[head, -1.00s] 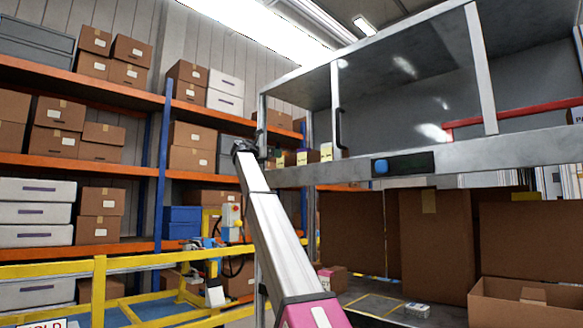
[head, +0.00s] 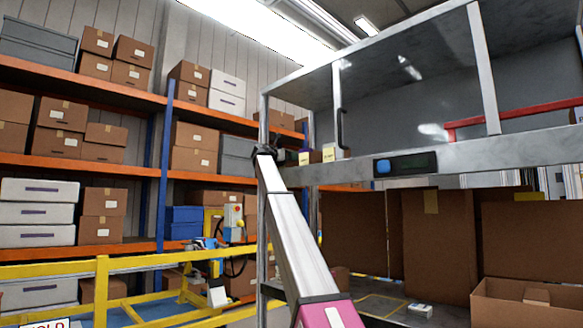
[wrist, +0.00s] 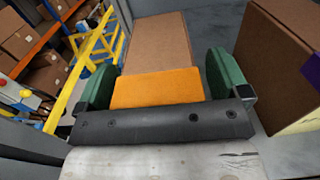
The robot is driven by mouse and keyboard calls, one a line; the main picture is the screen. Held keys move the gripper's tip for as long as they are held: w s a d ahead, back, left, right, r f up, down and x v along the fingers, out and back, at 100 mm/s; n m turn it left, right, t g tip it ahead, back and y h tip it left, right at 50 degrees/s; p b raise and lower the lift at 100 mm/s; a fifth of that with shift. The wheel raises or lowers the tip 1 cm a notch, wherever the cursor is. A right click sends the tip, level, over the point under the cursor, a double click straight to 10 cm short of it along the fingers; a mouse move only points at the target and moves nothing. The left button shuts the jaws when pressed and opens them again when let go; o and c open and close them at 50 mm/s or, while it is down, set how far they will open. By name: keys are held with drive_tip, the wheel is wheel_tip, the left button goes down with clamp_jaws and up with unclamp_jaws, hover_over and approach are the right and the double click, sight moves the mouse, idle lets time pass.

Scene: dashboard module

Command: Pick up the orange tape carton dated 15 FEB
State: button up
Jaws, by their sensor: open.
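In the wrist view, my gripper (wrist: 162,80) is open, with one green finger on each side of a carton's orange band (wrist: 158,88). The brown cardboard face (wrist: 155,42) of this carton extends beyond the band. No date is readable on it. I cannot tell whether the fingers touch its sides. In the head view, my gripper (head: 265,151) is a small dark shape at the left end of the raised metal shelf, and the carton by it is mostly hidden.
Another brown carton (wrist: 280,60) with purple tape stands close right of the gripper in the wrist view. Two cartons with yellow labels (head: 309,157) (head: 334,152) stand on the shelf (head: 480,155). A shelf post and glazed frame are close to my arm.

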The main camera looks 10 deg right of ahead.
drive_tip(key=c, duration=1.3)
drive_tip(key=shift+r, duration=0.15)
